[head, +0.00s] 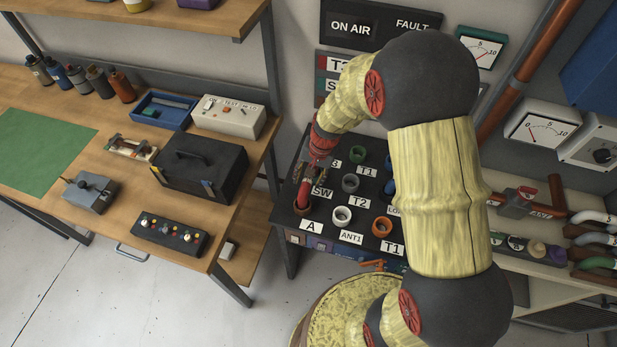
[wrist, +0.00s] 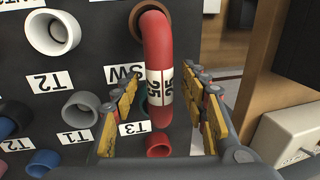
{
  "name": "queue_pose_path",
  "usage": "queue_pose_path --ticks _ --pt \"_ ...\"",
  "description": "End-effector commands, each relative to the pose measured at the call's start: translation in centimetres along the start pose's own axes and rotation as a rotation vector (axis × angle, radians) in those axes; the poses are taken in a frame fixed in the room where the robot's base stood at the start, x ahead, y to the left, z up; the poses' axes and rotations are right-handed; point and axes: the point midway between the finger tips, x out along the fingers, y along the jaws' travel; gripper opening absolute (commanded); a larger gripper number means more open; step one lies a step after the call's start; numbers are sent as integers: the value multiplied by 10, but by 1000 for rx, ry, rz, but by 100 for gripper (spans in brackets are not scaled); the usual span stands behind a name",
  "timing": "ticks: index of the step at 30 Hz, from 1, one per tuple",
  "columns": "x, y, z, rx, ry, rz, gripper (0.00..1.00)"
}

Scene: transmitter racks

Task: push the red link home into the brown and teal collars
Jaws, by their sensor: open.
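The red link (wrist: 160,60) is a bent tube with a white lettered band, standing out from the dark patch panel (wrist: 105,18). In the wrist view its upper end is at the brown collar (wrist: 141,22). Its other leg runs down past the teal collar (wrist: 147,106), which is mostly hidden behind it; I cannot tell how deep either end sits. In the head view the link (head: 305,190) stands at the panel's left edge, above the brown collar (head: 300,209). My gripper (wrist: 165,80) is open, its fingers on either side of the link with gaps visible. It shows small in the head view (head: 317,158).
A red collar (wrist: 158,146) lies just below the link. White (head: 342,216), grey (head: 350,183) and green (head: 360,155) collars stand nearby. A workbench with a black case (head: 200,168) is at left. A rack with more links (head: 535,205) is at right.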

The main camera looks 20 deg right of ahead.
Motion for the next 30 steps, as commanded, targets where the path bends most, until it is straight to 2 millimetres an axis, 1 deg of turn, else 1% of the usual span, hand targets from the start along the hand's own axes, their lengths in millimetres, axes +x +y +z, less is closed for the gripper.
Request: queue_pose_path --ticks 5,12,16,22,30 --pt "-27 -1 -1 0 5 -3 44" --pt "-76 -1 -2 0 6 -3 44" --pt "-97 -1 -1 1 5 -3 44" --pt "-114 0 -1 0 2 -1 44" --pt "-117 0 -1 0 2 -1 44"
